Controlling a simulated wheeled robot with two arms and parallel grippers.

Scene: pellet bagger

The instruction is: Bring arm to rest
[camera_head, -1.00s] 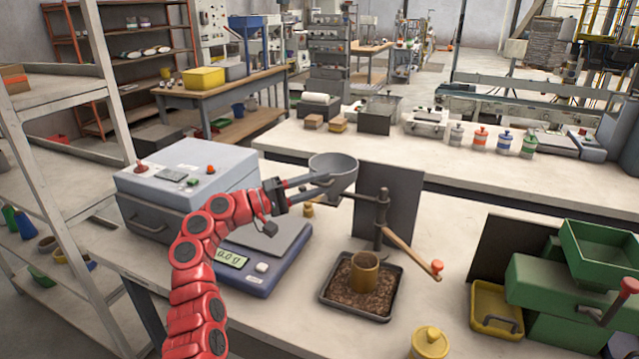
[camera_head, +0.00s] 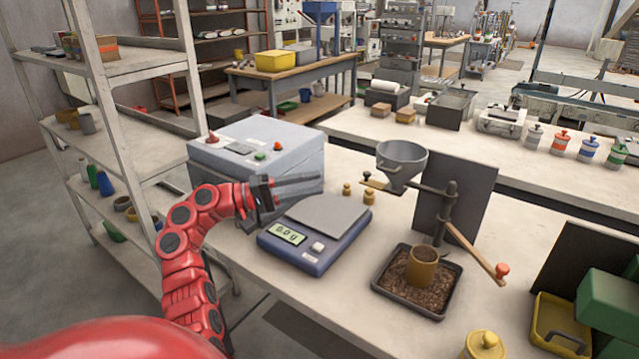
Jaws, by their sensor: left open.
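My left arm is red and comes in from the lower left. Its gripper (camera_head: 297,188) is open and empty, with its fingers pointing right. It hovers in front of the grey box machine (camera_head: 262,150) and above the back left of the blue scale (camera_head: 315,240), which reads 0.0 g. The grey funnel (camera_head: 401,160) sits on a stand (camera_head: 447,215), to the right of the fingertips and apart from them. Below the stand's lever, a brown cup (camera_head: 422,267) stands in a dark tray (camera_head: 383,287) of pellets. My right gripper is not in view.
Two small brass weights (camera_head: 369,197) stand behind the scale. A yellow-lidded jar (camera_head: 485,345), a yellow bin (camera_head: 556,325) and a green machine (camera_head: 612,305) are at the lower right. A shelf rack (camera_head: 130,140) stands left. The bench front near the scale is bare.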

